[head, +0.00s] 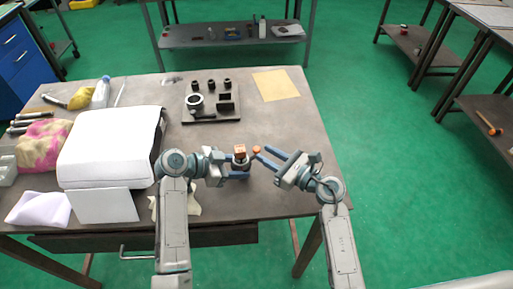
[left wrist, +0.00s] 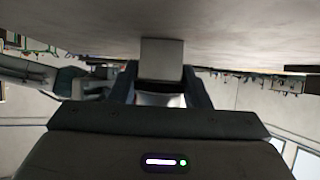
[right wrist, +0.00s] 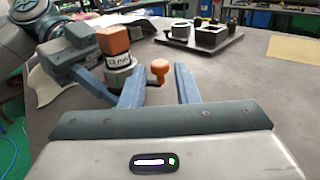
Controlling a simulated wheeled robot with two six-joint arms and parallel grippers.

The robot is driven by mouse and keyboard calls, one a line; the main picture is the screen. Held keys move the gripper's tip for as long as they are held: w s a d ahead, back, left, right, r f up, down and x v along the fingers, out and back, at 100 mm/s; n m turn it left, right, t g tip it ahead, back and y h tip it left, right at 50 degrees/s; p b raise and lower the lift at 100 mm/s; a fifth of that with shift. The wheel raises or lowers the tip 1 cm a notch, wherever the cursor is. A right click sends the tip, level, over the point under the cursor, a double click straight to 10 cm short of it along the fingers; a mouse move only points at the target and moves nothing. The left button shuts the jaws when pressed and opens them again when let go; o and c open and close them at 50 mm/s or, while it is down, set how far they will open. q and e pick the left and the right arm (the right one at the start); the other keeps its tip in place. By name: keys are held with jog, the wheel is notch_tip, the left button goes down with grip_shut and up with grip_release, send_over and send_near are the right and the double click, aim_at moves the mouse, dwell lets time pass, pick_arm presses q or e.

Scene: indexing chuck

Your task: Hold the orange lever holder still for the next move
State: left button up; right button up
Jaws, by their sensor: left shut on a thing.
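The holder (head: 240,161) is a grey cylindrical body with an orange block (head: 240,149) on top. A lever with a round orange knob (head: 256,150) sticks out to its right. My left gripper (head: 239,166) is shut on the holder's body near the table's front. In the left wrist view, its fingers flank a grey block (left wrist: 162,58). My right gripper (right wrist: 159,76) is open, with the orange knob (right wrist: 159,70) showing between its fingers. Contact with the knob cannot be told.
A dark plate (head: 212,116) with several black parts and a grey ring (head: 195,102) lies at the back. A tan sheet (head: 276,84) lies at the back right. A white padded thing (head: 110,145) and cloths fill the left. The table's right side is clear.

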aim_at(256, 148)
jog(key=shift+x, duration=2.25)
jog(key=shift+c, duration=0.5)
grip_shut()
